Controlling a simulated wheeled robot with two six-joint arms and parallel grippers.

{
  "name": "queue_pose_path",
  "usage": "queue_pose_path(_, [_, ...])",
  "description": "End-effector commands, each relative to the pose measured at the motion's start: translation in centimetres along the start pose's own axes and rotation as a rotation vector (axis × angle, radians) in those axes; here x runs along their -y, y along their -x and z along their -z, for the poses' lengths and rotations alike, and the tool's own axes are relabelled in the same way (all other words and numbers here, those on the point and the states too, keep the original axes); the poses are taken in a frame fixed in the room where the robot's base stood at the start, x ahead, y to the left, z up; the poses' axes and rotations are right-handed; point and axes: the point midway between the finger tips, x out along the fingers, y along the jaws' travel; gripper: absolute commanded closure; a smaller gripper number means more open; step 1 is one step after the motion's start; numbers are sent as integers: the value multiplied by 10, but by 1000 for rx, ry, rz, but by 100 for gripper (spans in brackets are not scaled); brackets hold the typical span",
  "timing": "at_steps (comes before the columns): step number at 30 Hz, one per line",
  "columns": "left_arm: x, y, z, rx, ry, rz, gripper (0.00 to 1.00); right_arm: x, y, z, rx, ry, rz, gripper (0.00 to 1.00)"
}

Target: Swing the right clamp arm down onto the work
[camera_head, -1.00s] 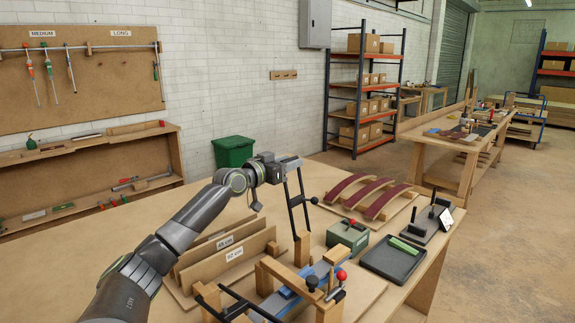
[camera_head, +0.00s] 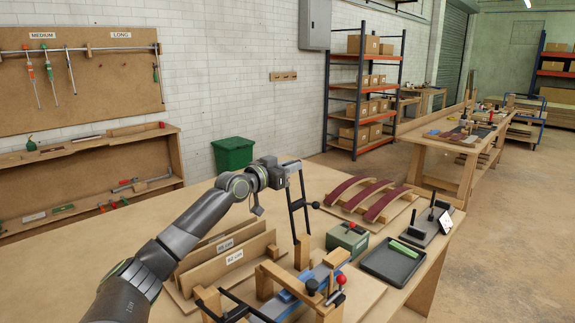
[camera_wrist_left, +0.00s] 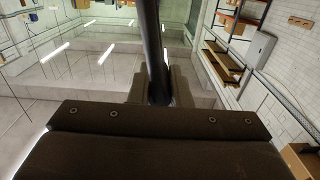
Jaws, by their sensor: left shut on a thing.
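The clamp fixture (camera_head: 269,272) is at the bottom middle of the head view, with wooden blocks and blue parts. At its far end a black clamp arm (camera_head: 296,215) stands nearly upright, with a black ball knob on its side. My left gripper (camera_head: 290,166) is shut on the top of this clamp arm. In the left wrist view a dark rod (camera_wrist_left: 154,55) runs up between the fingers. At the near end another black clamp arm (camera_head: 235,306) lies low, partly cut off by the frame. My right gripper is not in view.
Upright boards (camera_head: 228,262) stand left of the fixture. A green box (camera_head: 347,240) with a red knob, a dark tray (camera_head: 394,262) and a rack of curved dark-red strips (camera_head: 368,198) are to the right. Bare bench lies behind the left arm.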

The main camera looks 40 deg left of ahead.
Motion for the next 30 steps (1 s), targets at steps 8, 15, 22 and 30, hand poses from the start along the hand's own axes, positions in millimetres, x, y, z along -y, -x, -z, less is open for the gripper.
queue_pose_path(8, [-41, 0, 8, 1, -165, -5, 100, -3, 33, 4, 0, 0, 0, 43])
queue_pose_path(15, [-80, 0, 3, 0, -336, -5, 100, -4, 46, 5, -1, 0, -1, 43])
queue_pose_path(22, [-109, 0, -5, 1, -472, -3, 100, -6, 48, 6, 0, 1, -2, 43])
queue_pose_path(30, [-125, 0, -11, 2, -555, -2, 100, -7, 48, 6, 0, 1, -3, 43])
